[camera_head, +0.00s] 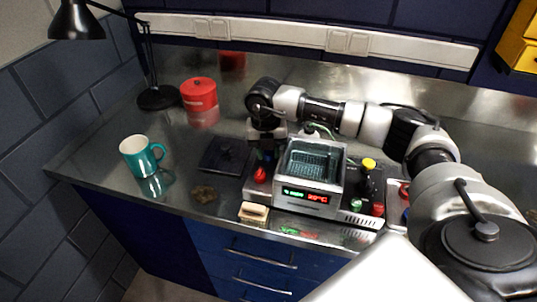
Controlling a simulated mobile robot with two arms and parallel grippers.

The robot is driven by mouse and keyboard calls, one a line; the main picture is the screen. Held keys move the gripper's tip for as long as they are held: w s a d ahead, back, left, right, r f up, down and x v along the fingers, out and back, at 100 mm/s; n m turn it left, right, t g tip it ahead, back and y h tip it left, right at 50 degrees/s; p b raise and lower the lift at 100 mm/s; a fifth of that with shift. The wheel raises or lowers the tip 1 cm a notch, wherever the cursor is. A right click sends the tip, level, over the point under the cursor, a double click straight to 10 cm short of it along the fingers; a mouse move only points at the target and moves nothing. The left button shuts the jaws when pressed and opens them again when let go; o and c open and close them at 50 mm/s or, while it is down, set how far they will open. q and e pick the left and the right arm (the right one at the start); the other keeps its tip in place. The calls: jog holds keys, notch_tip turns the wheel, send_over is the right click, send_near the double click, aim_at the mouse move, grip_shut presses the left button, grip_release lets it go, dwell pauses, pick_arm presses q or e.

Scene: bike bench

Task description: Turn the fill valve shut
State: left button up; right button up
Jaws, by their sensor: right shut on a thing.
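The ultrasonic-cleaner-like machine (312,199) stands at the middle of the steel bench, with an open basin and a lit display that reads in green and red. A red valve knob (260,176), which looks like the fill valve, sits on the unit at the machine's left side. My right arm reaches in from the right over the machine, and its gripper (264,164) points down, shut on the red knob. The dark fingers hide part of the knob, so its exact turn angle cannot be told. My left gripper is not in view.
A teal mug (137,158), red tin (199,95), dark square lid (225,154) and desk lamp (158,97) stand to the left. A wooden brush-like block (254,213) lies at the front. A yellow knob (368,163) is right of the basin.

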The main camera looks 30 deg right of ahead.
jog(key=n+b, duration=0.2)
jog(key=n, duration=0.2)
jog(key=shift+f, duration=0.1)
jog(key=shift+n+b, duration=0.9)
jog(key=shift+n, duration=0.7)
jog(key=o, duration=0.6)
jog(key=shift+r, duration=0.25)
jog(key=r, duration=0.3)
jog(key=r+b, duration=0.1)
jog(key=r, duration=0.6)
jog(key=shift+s+a+r+b, duration=0.1)
jog(key=shift+a+r+b, duration=0.2)
jog(key=shift+a+r, duration=0.05)
